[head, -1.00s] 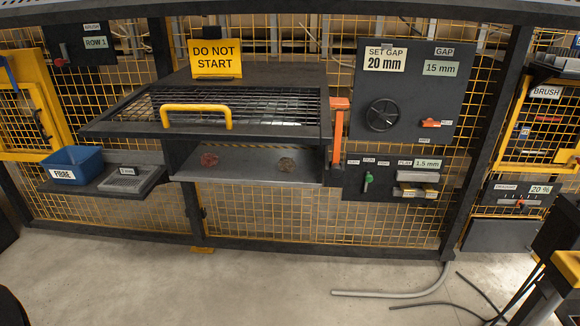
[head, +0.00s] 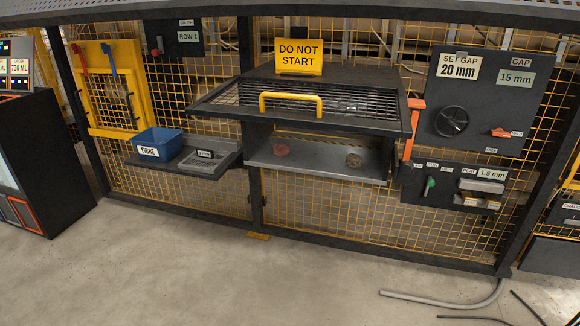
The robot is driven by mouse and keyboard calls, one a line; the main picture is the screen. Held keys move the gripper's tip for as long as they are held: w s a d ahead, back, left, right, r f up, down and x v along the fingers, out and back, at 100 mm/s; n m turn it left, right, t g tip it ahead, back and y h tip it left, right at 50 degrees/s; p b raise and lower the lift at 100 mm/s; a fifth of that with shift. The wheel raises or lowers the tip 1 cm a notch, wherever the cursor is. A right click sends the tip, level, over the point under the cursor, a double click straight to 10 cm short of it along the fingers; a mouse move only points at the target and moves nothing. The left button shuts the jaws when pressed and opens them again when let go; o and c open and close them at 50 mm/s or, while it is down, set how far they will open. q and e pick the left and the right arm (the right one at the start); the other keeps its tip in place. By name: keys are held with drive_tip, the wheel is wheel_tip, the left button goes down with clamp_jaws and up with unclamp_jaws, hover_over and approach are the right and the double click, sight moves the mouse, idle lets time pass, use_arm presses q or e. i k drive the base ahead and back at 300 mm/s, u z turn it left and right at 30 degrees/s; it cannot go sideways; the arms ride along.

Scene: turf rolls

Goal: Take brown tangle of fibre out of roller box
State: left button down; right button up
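The roller box (head: 300,118) is a dark box with a barred top and a yellow handle (head: 291,97). Its lower front is open and shows a grey metal floor (head: 318,163). A brown tangle of fibre (head: 353,160) lies on that floor to the right. A reddish tangle (head: 281,150) lies on it to the left. Neither of my grippers is in the head view.
A blue bin (head: 158,141) labelled FIBRE and a grey tray (head: 203,161) stand on a shelf left of the box. A yellow DO NOT START sign (head: 299,56) stands on top. A gap panel (head: 480,105) is at right.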

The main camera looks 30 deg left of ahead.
sight(353, 161)
drive_tip(key=u, duration=1.9)
drive_tip(key=i, duration=1.3)
drive_tip(key=z, duration=0.55)
drive_tip(key=i, duration=0.9)
drive_tip(key=z, duration=0.95)
drive_tip(key=i, duration=0.2)
drive_tip(key=z, duration=0.35)
